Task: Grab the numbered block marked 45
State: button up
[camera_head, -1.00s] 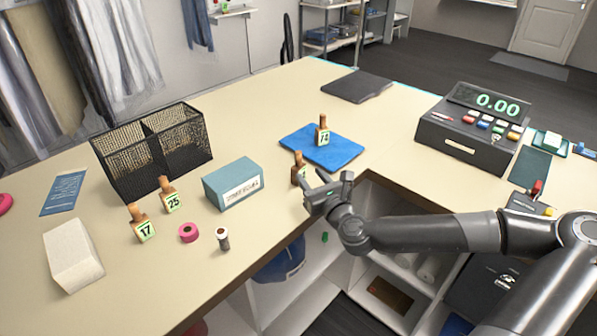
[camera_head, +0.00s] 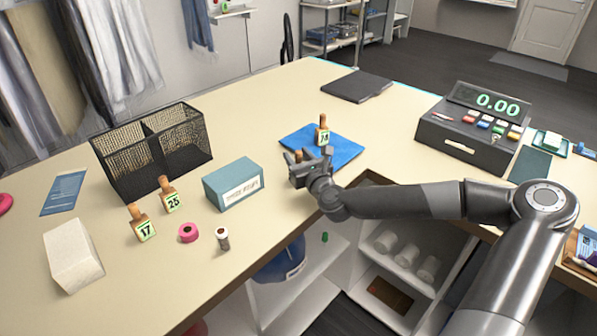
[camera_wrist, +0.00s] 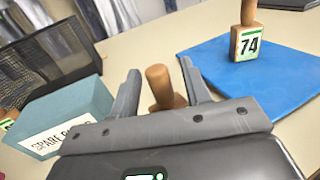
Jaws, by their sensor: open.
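No number 45 can be read in any view. A wooden block (camera_wrist: 160,85) with a rounded handle stands between the fingers of my gripper (camera_wrist: 160,70); its number face is hidden behind the gripper. In the head view my gripper (camera_head: 307,158) is open at the counter edge, around this block, of which only the handle top shows. Block 74 (camera_head: 322,133) stands on the blue mat (camera_head: 345,152) behind it; it also shows in the wrist view (camera_wrist: 246,42). Blocks 17 (camera_head: 142,225) and 25 (camera_head: 170,198) stand upright at the left.
A teal box (camera_head: 232,186) stands left of my gripper, with a black mesh basket (camera_head: 155,152) behind it. A pink ring (camera_head: 188,232) and a small jar (camera_head: 223,239) are in front. A cash register (camera_head: 470,128) stands right. The counter between basket and mat is clear.

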grip_shut()
dwell(0.3)
jog(key=shift+r, duration=0.1)
